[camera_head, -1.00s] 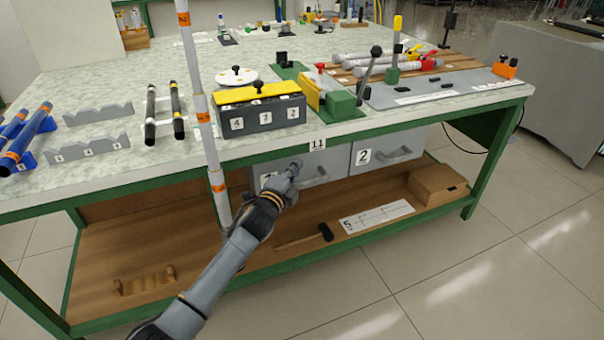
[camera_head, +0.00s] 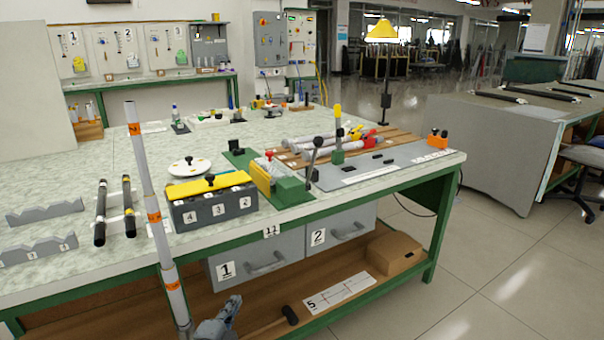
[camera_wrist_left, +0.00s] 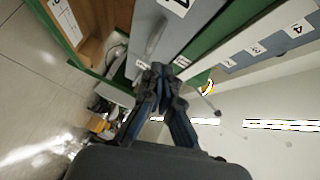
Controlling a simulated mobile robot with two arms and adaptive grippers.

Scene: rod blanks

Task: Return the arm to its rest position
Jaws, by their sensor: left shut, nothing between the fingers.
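My left gripper (camera_head: 232,304) shows at the bottom of the head view, in front of the workbench (camera_head: 340,205) near its lower shelf. Its fingers are together with nothing between them. In the left wrist view the shut fingertips (camera_wrist_left: 158,70) point toward the grey drawer front and the green bench edge. Drawer 1 (camera_head: 226,269) and drawer 2 (camera_head: 318,237) are closed under the bench top. My right gripper is not in view.
A tall grey pole with orange bands (camera_head: 146,185) stands left of my gripper. A black mallet (camera_head: 290,315) and a cardboard box (camera_head: 393,252) lie on the lower shelf. A yellow-topped box (camera_head: 212,205) stands near the bench edge.

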